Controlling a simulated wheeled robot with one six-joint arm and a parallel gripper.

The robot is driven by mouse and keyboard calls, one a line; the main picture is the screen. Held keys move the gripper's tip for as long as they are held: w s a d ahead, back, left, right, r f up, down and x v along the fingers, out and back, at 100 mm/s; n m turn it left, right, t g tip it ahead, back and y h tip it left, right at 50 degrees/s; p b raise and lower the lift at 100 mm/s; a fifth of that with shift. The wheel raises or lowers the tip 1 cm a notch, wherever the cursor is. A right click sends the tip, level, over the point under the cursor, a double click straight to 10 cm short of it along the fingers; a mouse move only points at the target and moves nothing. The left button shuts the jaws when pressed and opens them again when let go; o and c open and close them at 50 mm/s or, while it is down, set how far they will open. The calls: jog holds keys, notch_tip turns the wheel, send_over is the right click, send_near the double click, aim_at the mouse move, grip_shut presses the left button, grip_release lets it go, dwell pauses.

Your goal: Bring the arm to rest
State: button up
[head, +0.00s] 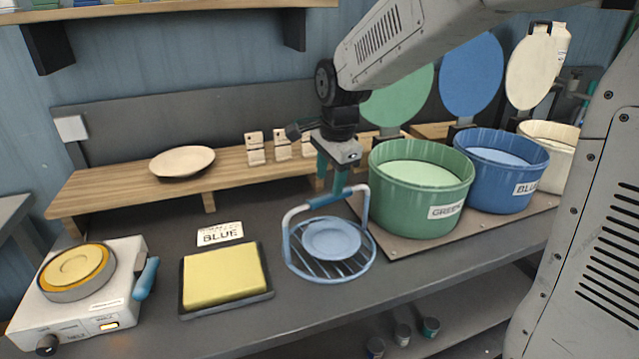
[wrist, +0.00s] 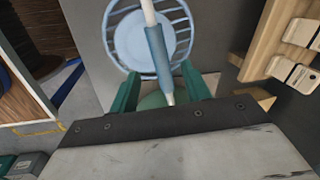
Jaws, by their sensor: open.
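My gripper (head: 331,182) hangs over the workbench, just left of the green tub, with its fingers pointing down. In the wrist view its two green fingers (wrist: 160,92) are spread apart. The blue-sleeved handle (wrist: 158,52) of a wire basket shows between and beyond them. I cannot tell whether the fingers touch the handle. The basket (head: 289,250) stands on the bench with a blue plate (head: 332,238) lying in it. My arm reaches in from the upper right, bent down at the wrist.
A green tub (head: 418,205), a blue tub (head: 500,185) and a cream tub (head: 560,150) stand on the right, lids raised. A plate (head: 182,161) sits on the wooden shelf behind. A yellow pad (head: 222,275), a BLUE card (head: 220,234) and a white heater (head: 85,305) are on the left.

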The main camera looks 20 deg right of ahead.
jog(key=s+d+r+n, duration=0.1)
jog(key=s+n, duration=0.6)
jog(key=s, duration=0.7)
jog(key=s+d+r+n+g, duration=0.1)
jog(key=s+d+r+n, duration=0.1)
jog(key=s+n, duration=0.6)
jog(key=s, duration=0.6)
jog(key=shift+s+d+r+n, duration=0.25)
jog(key=shift+s+d+n, duration=0.05)
jog(key=shift+d, duration=0.05)
